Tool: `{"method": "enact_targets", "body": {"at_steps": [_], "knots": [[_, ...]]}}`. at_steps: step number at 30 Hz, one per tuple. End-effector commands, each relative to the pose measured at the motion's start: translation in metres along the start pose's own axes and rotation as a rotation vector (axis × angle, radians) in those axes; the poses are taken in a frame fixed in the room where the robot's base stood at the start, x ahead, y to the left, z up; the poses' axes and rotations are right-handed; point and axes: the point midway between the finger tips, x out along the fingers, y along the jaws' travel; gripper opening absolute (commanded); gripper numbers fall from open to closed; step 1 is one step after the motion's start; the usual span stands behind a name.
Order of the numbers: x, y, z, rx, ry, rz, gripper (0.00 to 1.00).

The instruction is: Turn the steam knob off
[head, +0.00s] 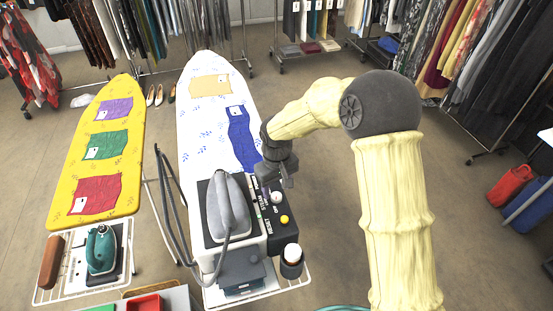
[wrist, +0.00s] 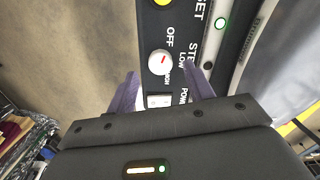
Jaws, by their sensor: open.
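The steam knob (wrist: 155,65) is a small round white dial with a red mark, on a black control panel (wrist: 150,20) lettered OFF and LOW. I cannot tell exactly which label the mark points to. In the head view the knob (head: 277,197) sits on the panel beside the grey iron. My gripper (head: 285,184) is just behind the knob, pointing down to the panel. In the wrist view my gripper (wrist: 163,88) is open, its two purple fingers apart on either side of the white power switch (wrist: 159,101), close to the knob. No contact with the knob shows.
A yellow button (head: 284,219) and a white-topped cup (head: 292,255) are in front of the knob. The grey iron (head: 228,207) with its hose stands left. The white ironing board (head: 205,130) holds folded cloths.

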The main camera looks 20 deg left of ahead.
Motion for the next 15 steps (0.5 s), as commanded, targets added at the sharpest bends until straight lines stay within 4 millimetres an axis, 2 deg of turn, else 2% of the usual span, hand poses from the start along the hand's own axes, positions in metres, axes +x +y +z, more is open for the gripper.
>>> {"method": "enact_targets", "body": {"at_steps": [15], "knots": [[-0.104,0.001,-0.001,0.001,0.006,0.002,0.52]]}}
